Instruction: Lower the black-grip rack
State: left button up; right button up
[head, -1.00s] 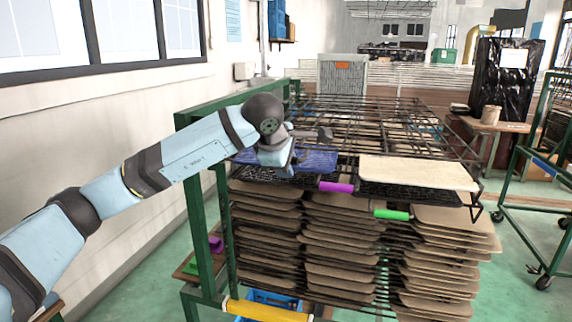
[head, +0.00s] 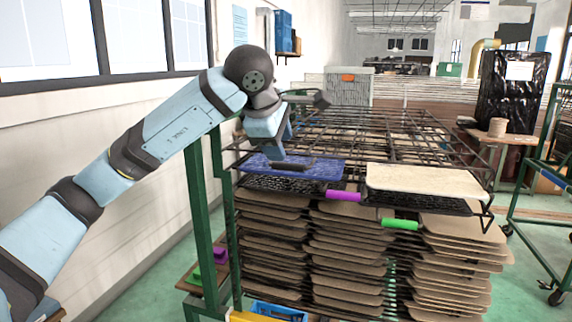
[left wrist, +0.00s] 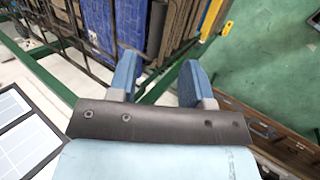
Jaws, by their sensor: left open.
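A short black grip (head: 291,166) shows at the front of a wire rack, against a blue panel (head: 325,168), in the head view. The black-grip rack itself is largely hidden among the stacked racks. My left gripper (head: 277,150) is just above and left of the black grip, pointing down, apart from it as far as I can tell. In the left wrist view my left gripper (left wrist: 160,62) has its two blue fingers spread with nothing held between them. My right gripper is not in view.
A purple grip (head: 343,195) and a green grip (head: 400,224) mark other racks. A pale panel (head: 425,181) lies right of the blue one. Stacked brown panels (head: 345,262) fill the racks below. A green frame post (head: 200,220) stands at the left.

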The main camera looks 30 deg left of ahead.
pick_arm(q)
jog(key=shift+v, duration=1.35)
jog(key=shift+f, duration=0.1)
